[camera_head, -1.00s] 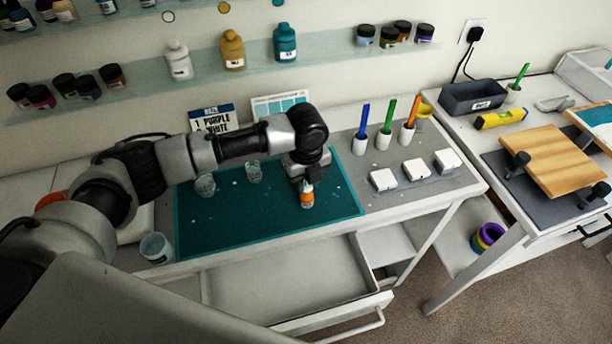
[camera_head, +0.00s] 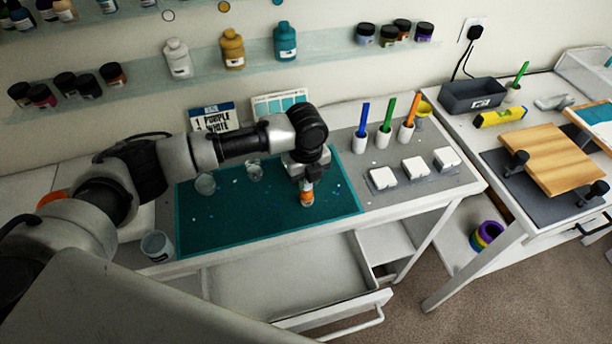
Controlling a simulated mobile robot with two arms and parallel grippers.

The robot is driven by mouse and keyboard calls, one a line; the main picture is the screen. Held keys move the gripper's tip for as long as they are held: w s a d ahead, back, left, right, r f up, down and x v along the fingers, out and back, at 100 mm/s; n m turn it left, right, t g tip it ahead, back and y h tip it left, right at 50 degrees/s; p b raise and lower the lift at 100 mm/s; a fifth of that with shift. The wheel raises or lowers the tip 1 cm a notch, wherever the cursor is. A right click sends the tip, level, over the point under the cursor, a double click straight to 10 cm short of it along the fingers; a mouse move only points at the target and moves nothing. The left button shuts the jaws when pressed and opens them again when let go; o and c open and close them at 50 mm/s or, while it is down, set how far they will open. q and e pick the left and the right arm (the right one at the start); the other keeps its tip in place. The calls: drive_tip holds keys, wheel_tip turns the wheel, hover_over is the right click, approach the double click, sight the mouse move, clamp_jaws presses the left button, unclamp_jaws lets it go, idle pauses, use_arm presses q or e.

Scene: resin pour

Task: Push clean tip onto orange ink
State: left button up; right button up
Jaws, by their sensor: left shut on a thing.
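My left gripper (camera_head: 306,181) points down over the right part of the dark green mat (camera_head: 235,235). It is shut on a small orange and white thing, which I take to be the orange ink bottle (camera_head: 306,197). The bottle is upright, at or just above the mat. Its top is hidden between the fingers, and I cannot make out a separate clean tip. My right gripper is out of view.
Two clear cups stand on the mat, one left (camera_head: 205,184) and one near its back edge (camera_head: 254,170). A third cup (camera_head: 157,246) stands at the front left. Pen holders and white blocks (camera_head: 414,168) stand to the right. The drawer (camera_head: 290,285) below is open.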

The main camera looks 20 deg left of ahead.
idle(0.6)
use_arm(q)
drive_tip(key=shift+p, duration=0.3)
drive_tip(key=shift+f+p, duration=0.15)
drive_tip(key=shift+p, duration=0.15)
idle(1.1)
drive_tip(key=shift+p, duration=0.35)
idle(0.4)
drive_tip(key=o, duration=1.4)
drive_tip(key=shift+o, duration=0.2)
